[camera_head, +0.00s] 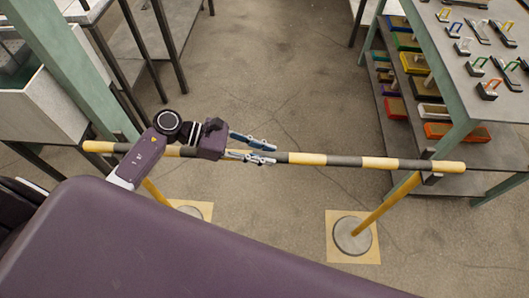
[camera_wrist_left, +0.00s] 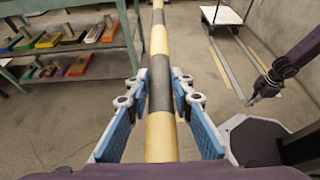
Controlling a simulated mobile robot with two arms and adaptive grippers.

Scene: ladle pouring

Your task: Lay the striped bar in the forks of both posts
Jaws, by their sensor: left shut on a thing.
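The striped bar (camera_head: 325,160), banded yellow and dark grey, runs nearly level across the head view. My left gripper (camera_head: 271,151) is shut on it near its middle; in the left wrist view its fingers (camera_wrist_left: 158,92) flank the bar. The right yellow post (camera_head: 386,205) leans in the picture, and its dark fork (camera_head: 432,179) shows just under the bar's right end; I cannot tell if they touch. The left post (camera_head: 157,196) is partly hidden by my arm, its fork not visible. A purple arm with a small gripper (camera_wrist_left: 257,92), apparently my right, shows in the wrist view; its jaws are unclear.
Round grey bases (camera_head: 352,236) stand on tan squares. A green-framed shelf (camera_head: 450,120) with coloured boxes and padlock-like items stands at right, close to the bar's right end. Benches with a grey bin (camera_head: 40,105) stand at left. The floor (camera_head: 270,75) beyond the bar is clear.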

